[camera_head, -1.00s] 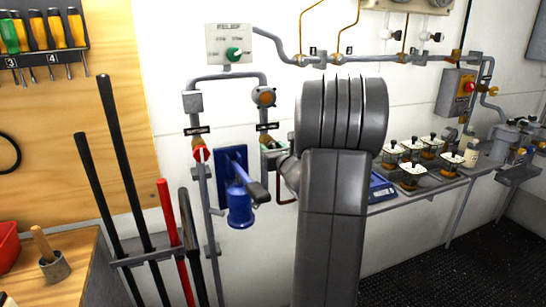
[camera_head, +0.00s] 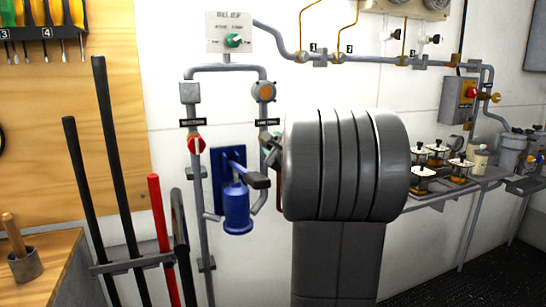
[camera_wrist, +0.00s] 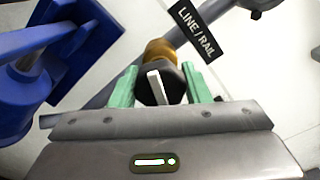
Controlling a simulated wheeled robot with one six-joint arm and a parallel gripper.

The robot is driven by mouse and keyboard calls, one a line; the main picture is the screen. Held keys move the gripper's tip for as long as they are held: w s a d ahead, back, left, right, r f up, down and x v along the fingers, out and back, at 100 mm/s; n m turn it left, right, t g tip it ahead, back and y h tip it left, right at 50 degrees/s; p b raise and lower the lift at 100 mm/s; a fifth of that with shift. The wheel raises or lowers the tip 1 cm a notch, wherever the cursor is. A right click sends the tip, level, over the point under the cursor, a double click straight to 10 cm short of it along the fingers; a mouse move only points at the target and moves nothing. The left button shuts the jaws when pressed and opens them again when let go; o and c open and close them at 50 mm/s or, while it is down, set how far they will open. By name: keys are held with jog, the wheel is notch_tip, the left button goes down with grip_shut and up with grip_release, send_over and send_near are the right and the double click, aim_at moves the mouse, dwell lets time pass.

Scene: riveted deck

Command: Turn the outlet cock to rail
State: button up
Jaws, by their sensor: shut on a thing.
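The outlet cock (camera_wrist: 158,90) shows in the wrist view as a dark knob with a white pointer bar on a brass body. The bar lies nearly upright in that picture, tilted slightly. A black LINE/RAIL label (camera_wrist: 197,32) is above and to its right; it also shows in the head view (camera_head: 267,122). My gripper (camera_wrist: 160,86) is shut on the knob, one green finger on each side. In the head view my arm hides most of the cock and gripper.
A second cock with a red hub (camera_head: 196,145) is on the left pipe. The RELIEF panel (camera_head: 229,33) is above. Black and red bars stand at the left.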

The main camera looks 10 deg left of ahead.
jog(key=n+b, duration=0.4)
jog(key=shift+n, duration=0.3)
dwell(0.3)
jog(key=o, duration=1)
jog(key=v, duration=1.3)
jog(key=shift+s+d+b, duration=0.25)
jog(key=shift+s+b, duration=0.1)
jog(key=shift+b, duration=0.1)
